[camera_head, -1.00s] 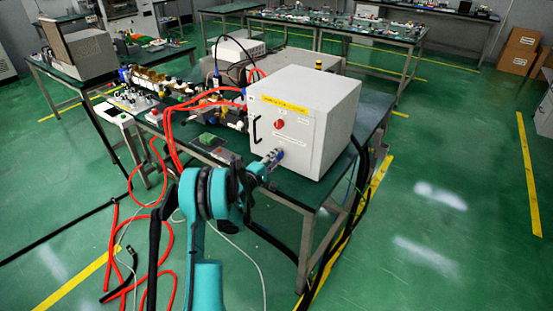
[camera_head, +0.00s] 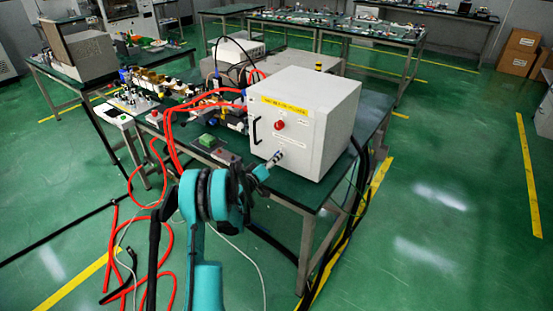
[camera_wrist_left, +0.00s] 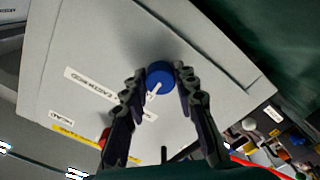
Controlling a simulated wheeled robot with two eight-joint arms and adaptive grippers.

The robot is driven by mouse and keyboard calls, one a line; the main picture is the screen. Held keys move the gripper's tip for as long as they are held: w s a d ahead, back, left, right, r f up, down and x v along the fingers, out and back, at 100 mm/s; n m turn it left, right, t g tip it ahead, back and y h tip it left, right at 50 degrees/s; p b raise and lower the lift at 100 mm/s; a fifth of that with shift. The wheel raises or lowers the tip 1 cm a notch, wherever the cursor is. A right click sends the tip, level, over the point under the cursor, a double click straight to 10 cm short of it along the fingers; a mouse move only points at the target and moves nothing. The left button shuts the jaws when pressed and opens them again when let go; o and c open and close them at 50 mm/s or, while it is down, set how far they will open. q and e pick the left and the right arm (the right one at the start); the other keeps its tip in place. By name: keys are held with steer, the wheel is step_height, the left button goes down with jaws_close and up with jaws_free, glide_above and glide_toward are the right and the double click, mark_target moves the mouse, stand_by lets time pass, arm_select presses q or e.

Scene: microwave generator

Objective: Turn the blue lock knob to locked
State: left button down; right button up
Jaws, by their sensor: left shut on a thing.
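The blue lock knob (camera_wrist_left: 160,74) sits on the pale grey front face of the generator box (camera_head: 333,115). In the left wrist view it shows between the fingertips, with a white pointer mark slanting toward the picture's lower left. My left gripper (camera_wrist_left: 157,83) is shut on the knob, one finger on each side of it. In the head view my left gripper (camera_head: 275,158) is at the lower part of the box front and hides the knob there. My right gripper is not in view.
A red button (camera_head: 279,125) and a black handle (camera_head: 256,131) are on the box front. The box stands on a dark green table (camera_head: 285,188). Red hoses (camera_head: 171,130) run at the left and down to the floor. Open floor lies to the right.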

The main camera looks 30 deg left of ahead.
arm_select(q)
steer(key=shift+m, duration=0.5)
steer(key=c, duration=1.2)
jaws_free()
steer(key=s, duration=1.2)
steer(key=shift+a, duration=0.4)
